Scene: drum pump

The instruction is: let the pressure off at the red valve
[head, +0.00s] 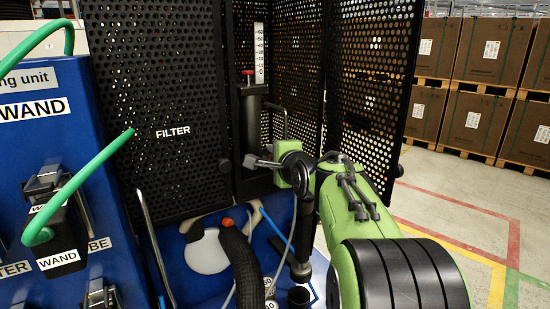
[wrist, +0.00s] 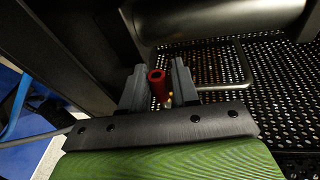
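The red valve (wrist: 157,84) shows in the wrist view as a small red knob between my two grey fingers. My gripper (wrist: 158,88) has one finger on each side of it. A narrow gap shows on the right, with a small yellow part in it, so the fingers look open around the knob. In the head view my gripper (head: 258,162) points left, in front of the lower part of a dark upright cylinder (head: 251,118). I cannot make out the valve between the fingers there.
Black perforated panels (head: 165,100) stand behind and left, one marked FILTER. A scale (head: 259,52) rises behind the cylinder. A bent handle (wrist: 243,65) shows in the wrist view. A dark hose (head: 240,262) stands below my gripper. A blue unit with wands (head: 60,235) is left.

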